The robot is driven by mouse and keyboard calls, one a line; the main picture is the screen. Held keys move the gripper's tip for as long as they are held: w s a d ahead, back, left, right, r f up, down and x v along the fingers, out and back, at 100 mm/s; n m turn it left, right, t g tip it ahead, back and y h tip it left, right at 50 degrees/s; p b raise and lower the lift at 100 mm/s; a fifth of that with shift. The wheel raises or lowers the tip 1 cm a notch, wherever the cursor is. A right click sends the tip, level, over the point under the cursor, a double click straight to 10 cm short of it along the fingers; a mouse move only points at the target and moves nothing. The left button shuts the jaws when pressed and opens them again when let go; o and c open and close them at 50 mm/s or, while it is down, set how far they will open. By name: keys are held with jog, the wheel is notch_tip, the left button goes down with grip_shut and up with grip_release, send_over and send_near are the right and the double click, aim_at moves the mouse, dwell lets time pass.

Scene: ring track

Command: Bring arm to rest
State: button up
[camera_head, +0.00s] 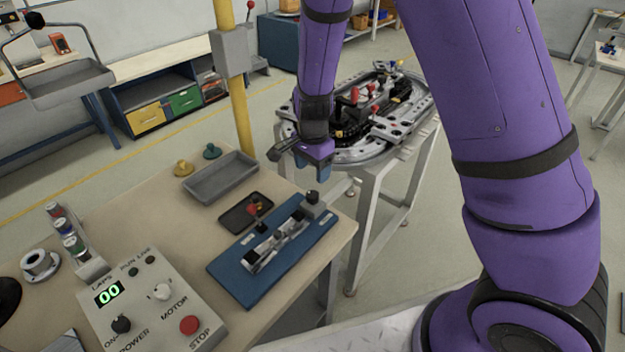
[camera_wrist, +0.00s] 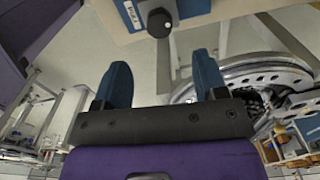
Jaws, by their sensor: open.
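My purple arm rises at the right of the head view and bends down to my gripper (camera_head: 318,172), which hangs between the wooden table (camera_head: 340,222) and the ring track (camera_head: 425,112). In the wrist view my gripper (camera_wrist: 162,82) shows two blue fingers set apart, with nothing between them. A black knob (camera_wrist: 159,22) on the edge of the blue board appears just beyond the fingers in that view. The ring track also shows at the right of the wrist view (camera_wrist: 265,75), clear of the fingers. My arm hides part of the track in the head view.
The table holds a blue board (camera_head: 235,280) with a metal fixture, a small black tray (camera_head: 233,222), a grey tray (camera_head: 207,190) and a control box (camera_head: 150,310) reading 00. A yellow post (camera_head: 240,120) stands at the table's far side. Open floor lies behind.

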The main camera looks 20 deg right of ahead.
jog(key=shift+r, duration=0.5)
jog(key=shift+r, duration=0.1)
jog(key=s+d+r+n+t+y, duration=0.1)
jog(key=s+d+r+n+y, duration=0.2)
jog(key=r, duration=0.9)
jog(key=s+d+r+n+t+h, duration=0.1)
jog(key=s+d+r+n, duration=0.3)
jog(key=s+r, duration=0.5)
jog(key=s+d+r+n+t+h, duration=0.2)
jog(key=s+d+r+n, duration=0.3)
jog(key=s+r, duration=0.4)
jog(key=s+d+t, duration=0.1)
jog(key=s, duration=0.4)
jog(key=shift+s+r, duration=0.15)
jog(key=shift+d, duration=0.1)
